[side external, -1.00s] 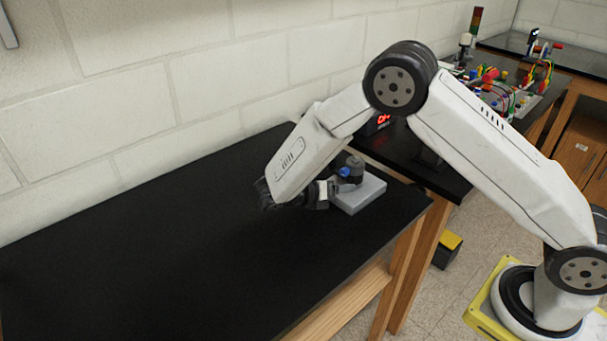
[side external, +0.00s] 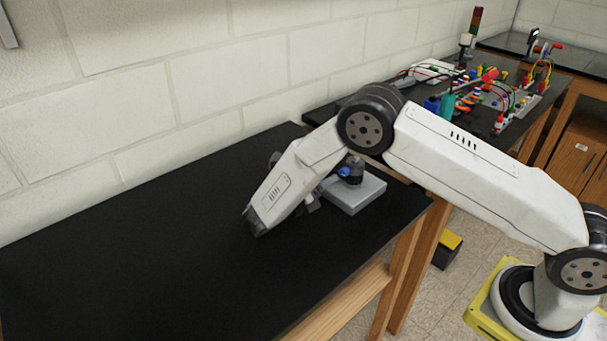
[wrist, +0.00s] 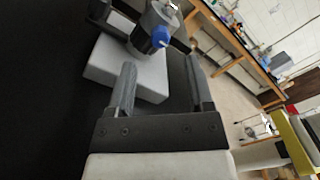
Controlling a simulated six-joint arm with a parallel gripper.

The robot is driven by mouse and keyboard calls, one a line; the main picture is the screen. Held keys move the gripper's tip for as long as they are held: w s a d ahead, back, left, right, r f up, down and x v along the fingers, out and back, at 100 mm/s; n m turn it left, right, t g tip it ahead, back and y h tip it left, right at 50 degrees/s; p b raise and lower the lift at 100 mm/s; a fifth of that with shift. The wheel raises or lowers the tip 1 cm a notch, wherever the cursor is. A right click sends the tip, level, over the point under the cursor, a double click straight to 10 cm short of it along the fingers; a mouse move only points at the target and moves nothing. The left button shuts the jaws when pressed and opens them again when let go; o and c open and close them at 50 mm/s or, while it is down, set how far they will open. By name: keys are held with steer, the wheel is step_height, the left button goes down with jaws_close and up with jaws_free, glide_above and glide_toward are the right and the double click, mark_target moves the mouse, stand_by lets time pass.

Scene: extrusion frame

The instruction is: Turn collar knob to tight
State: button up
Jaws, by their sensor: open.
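The fixture is a light grey block (side external: 358,197) on the black bench, with a dark grey upright collar (side external: 355,166) on it. A small blue knob (side external: 344,173) sits on the collar's side; it also shows in the wrist view (wrist: 160,37). My gripper (wrist: 160,63) is open and empty. Its two fingers point toward the block, with the knob beyond and between their tips, apart from them. In the side view my own forearm hides most of the gripper. Any tight marking is too small to make out.
The black bench top (side external: 150,250) is clear to the left of the fixture. A brick wall (side external: 120,90) runs behind it. A second bench at the back right carries coloured leads and parts (side external: 480,95). A yellow-topped box (side external: 451,242) stands on the floor.

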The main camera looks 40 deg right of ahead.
mark_target(341, 174)
steer(key=shift+s+d, duration=0.1)
steer(key=shift+d, duration=2.8)
jaws_close()
